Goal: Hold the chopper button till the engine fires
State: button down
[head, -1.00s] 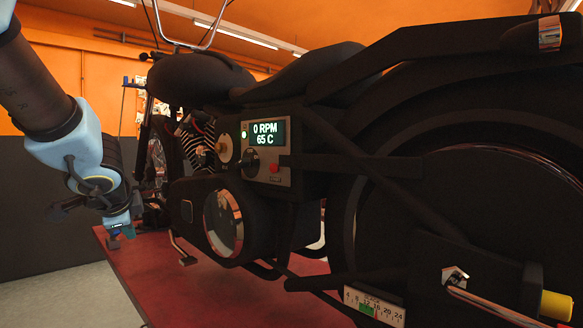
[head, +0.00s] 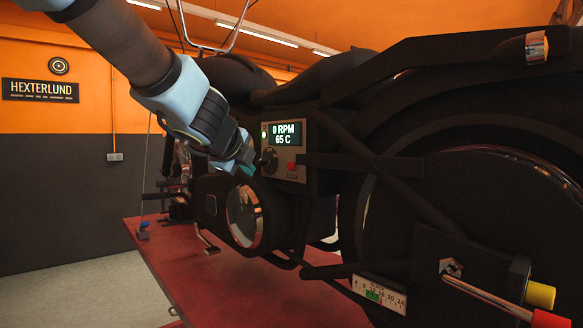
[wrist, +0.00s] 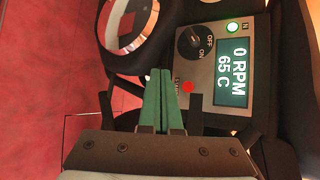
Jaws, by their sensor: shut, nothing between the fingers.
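The dark chopper (head: 330,90) stands on a red lift. Its grey control panel (head: 298,172) carries a screen (head: 286,134) reading 0 RPM and 65 C, a lit green lamp (wrist: 232,27), a black OFF/ON knob (wrist: 195,42) and a red button (head: 291,166). I cannot tell which setting the knob points to. The red button also shows in the wrist view (wrist: 187,87), just right of my fingers. My gripper (head: 247,170) is shut and empty, its green fingertips (wrist: 160,72) left of the button and apart from it.
The round chrome-rimmed engine cover (head: 244,216) lies just below my gripper. A dark bar (head: 350,161) crosses right of the panel. The red lift deck (head: 240,285) runs beneath. A gauge (head: 380,296) and a red-ended handle (head: 550,319) are at lower right.

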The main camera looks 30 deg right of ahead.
aim_at(291, 166)
jog(key=w+d+p, duration=0.1)
jog(key=d+p, duration=0.1)
jog(key=d, duration=0.6)
jog(key=shift+w+d, duration=0.3)
jog(key=shift+w, duration=0.1)
jog(key=shift+d, duration=0.1)
dwell(1.8)
jog(key=shift+d, duration=0.35)
jog(key=shift+w+d, duration=0.15)
jog(key=shift+d, duration=0.3)
dwell(0.7)
jog(key=shift+a, duration=0.1)
jog(key=shift+s+a+b, duration=0.2)
jog(key=shift+a+b, duration=0.25)
jog(key=shift+a, duration=0.35)
